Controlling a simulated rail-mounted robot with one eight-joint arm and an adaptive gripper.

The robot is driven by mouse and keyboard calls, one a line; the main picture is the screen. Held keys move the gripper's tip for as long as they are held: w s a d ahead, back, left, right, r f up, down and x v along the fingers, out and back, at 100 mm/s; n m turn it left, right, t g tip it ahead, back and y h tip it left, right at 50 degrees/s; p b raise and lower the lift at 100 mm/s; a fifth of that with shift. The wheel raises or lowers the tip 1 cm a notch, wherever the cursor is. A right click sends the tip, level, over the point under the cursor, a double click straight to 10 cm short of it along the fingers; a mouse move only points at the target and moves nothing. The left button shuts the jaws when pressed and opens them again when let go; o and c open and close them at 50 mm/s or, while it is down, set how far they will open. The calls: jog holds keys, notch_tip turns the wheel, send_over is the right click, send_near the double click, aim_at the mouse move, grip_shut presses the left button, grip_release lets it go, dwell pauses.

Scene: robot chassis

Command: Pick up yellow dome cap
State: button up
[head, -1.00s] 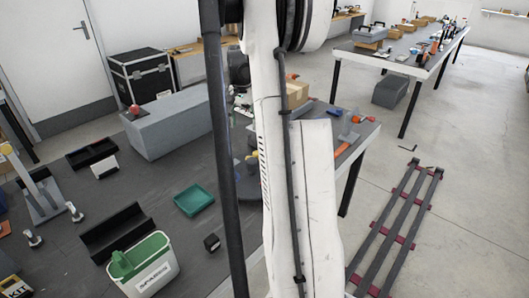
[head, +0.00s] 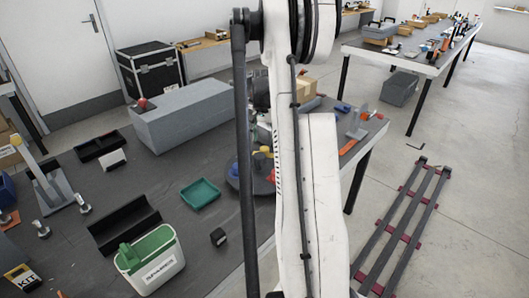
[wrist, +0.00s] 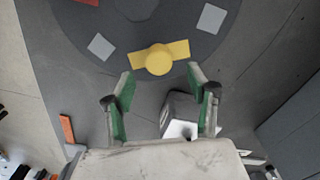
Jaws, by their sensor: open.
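The yellow dome cap (wrist: 159,59) has a round dome with a flat wing on each side. It lies on a dark round disc (wrist: 190,22) in the wrist view. My gripper (wrist: 161,76) is open, with its green-padded fingers spread either side of the picture's middle. The cap appears just beyond the fingertips and not between them. In the head view a small yellow patch (head: 265,150) shows beside my arm, which hides much of that spot and my gripper.
A grey and white block (wrist: 180,112) shows between the fingers, nearer the palm. Pale square pads (wrist: 211,18) lie on the disc. A long grey box (head: 185,117), a green tray (head: 200,194) and a white-green bin (head: 150,262) stand on the dark table.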

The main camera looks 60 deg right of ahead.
aim_at(265, 147)
notch_tip(265, 147, down, 5)
jog(key=shift+s+a+r, duration=0.1)
jog(key=c, duration=1)
